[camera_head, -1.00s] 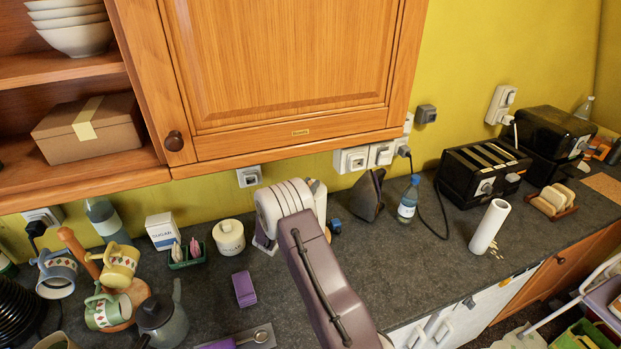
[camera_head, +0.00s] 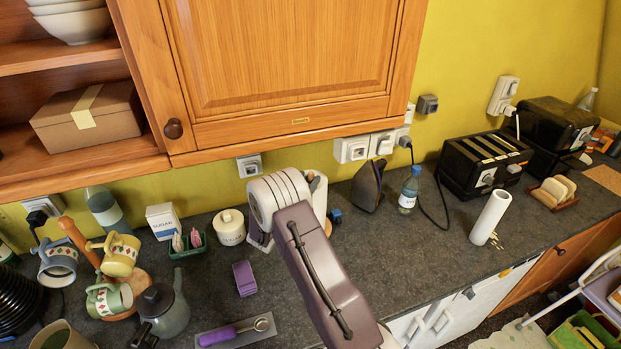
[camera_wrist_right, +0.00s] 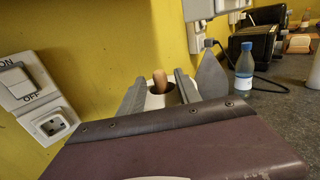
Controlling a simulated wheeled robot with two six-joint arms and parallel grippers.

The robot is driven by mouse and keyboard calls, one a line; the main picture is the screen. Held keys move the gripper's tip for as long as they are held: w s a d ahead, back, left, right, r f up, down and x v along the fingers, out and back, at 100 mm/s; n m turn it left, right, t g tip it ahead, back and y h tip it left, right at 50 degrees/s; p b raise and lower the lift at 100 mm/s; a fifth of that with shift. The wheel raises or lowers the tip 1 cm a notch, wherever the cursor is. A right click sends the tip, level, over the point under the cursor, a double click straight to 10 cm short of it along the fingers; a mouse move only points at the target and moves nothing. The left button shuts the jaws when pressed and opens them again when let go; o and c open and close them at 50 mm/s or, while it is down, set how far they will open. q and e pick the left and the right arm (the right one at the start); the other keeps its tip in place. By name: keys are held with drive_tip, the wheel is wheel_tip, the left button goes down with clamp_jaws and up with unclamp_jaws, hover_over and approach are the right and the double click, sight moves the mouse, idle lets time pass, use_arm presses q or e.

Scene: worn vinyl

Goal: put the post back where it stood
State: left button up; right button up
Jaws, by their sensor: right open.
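A white roll with a wooden post (camera_wrist_right: 159,80) sticking out of its top stands by the wall in the right wrist view. In the head view the white roll (camera_head: 319,190) is mostly hidden behind my right arm. My right gripper (camera_wrist_right: 160,96) is open, with one finger on each side of the roll in the wrist picture. I cannot tell whether the fingers touch it. My left gripper is not in view.
An iron (camera_head: 368,186) and a water bottle (camera_head: 409,190) stand right of the gripper. A sugar box (camera_head: 162,221), white jar (camera_head: 229,228) and purple block (camera_head: 244,278) are to its left. The wall cabinet (camera_head: 290,80) hangs above.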

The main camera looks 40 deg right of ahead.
drive_tip(key=b+v, duration=0.2)
drive_tip(key=v, duration=0.6)
drive_tip(key=s+a+f+m+g+y, duration=0.2)
drive_tip(key=s+f+m+g+y, duration=0.15)
drive_tip(key=s, duration=0.35)
drive_tip(key=s+a+f+m+g+y, duration=0.2)
drive_tip(key=s+f+m+g, duration=0.1)
drive_tip(key=s+m, duration=0.3)
drive_tip(key=s+a+f+m+g+y, duration=0.1)
drive_tip(key=s+f+m+g+y, duration=0.25)
drive_tip(key=s, duration=0.55)
drive_tip(key=a+f+m+t+y+b, duration=0.2)
drive_tip(key=a+m+t+y, duration=0.1)
drive_tip(key=a+m+y, duration=0.4)
drive_tip(key=a+m, duration=0.3)
drive_tip(key=a, duration=0.4)
drive_tip(key=shift+w+m, duration=0.2)
drive_tip(key=shift+m, duration=0.1)
drive_tip(key=shift+a, duration=0.1)
